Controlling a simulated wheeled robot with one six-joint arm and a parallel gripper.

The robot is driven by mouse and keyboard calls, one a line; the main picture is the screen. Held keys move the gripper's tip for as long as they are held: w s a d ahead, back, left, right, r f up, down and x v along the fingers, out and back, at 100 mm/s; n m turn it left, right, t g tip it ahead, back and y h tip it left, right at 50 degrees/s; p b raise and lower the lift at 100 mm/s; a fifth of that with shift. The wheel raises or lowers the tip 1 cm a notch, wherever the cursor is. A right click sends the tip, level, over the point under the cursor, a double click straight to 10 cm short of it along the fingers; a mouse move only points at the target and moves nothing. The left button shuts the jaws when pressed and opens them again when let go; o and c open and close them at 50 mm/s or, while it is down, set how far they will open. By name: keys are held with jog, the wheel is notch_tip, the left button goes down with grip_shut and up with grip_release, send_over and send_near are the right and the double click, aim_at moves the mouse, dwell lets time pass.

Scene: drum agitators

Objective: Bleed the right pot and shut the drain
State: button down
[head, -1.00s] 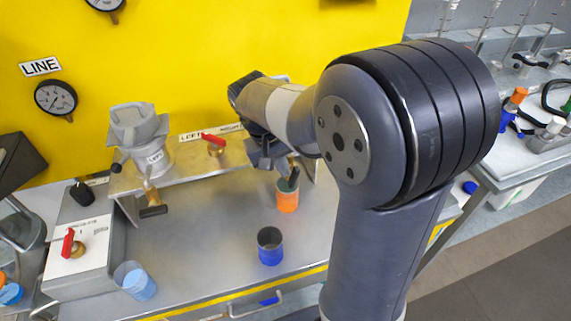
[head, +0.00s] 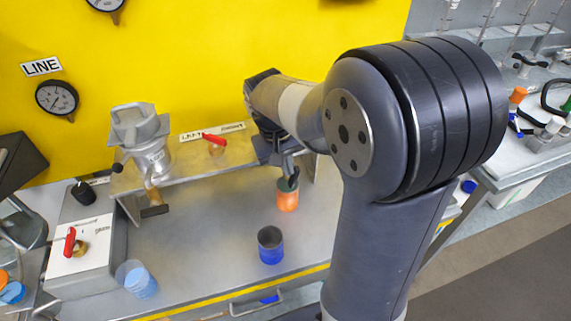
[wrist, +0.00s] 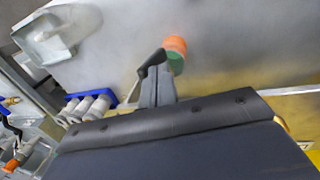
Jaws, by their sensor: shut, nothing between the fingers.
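The left pot (head: 148,155) is a grey metal pot with a lid, standing on the shelf. A dark-handled drain fitting (head: 154,205) hangs below it. A red valve handle (head: 214,139) sits on the shelf to its right. The right pot and its drain cannot be made out; my arm covers that end of the shelf. My gripper (head: 290,178) is shut and empty, pointing down just over or behind the orange cup (head: 288,198). In the wrist view, the shut fingers (wrist: 157,82) are beside the orange cup with a green inside (wrist: 175,48).
A dark blue cup (head: 270,248) and a light blue cup (head: 140,282) stand on the bench. A grey box (head: 82,250) with a red-handled valve is at left. A blue rack (wrist: 78,100) of pale cylinders shows in the wrist view.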

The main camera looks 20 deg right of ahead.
aim_at(296, 168)
jog(key=shift+d+r+y+p, duration=0.15)
jog(key=shift+d+y+p, duration=0.3)
jog(key=shift+y, duration=0.45)
jog(key=shift+d+r+y+p, duration=0.1)
jog(key=shift+d+y+p, duration=0.25)
jog(key=shift+y, duration=0.35)
jog(key=d+y, duration=0.1)
jog(key=y, duration=0.2)
jog(key=shift+d, duration=0.2)
jog(key=d+y, duration=0.1)
jog(key=y, duration=0.1)
jog(key=f+y+b, duration=0.1)
jog(key=y, duration=0.1)
jog(key=d+f+y+b, duration=0.1)
jog(key=y, duration=0.1)
jog(key=shift+d+y, duration=0.3)
jog(key=shift+d, duration=0.1)
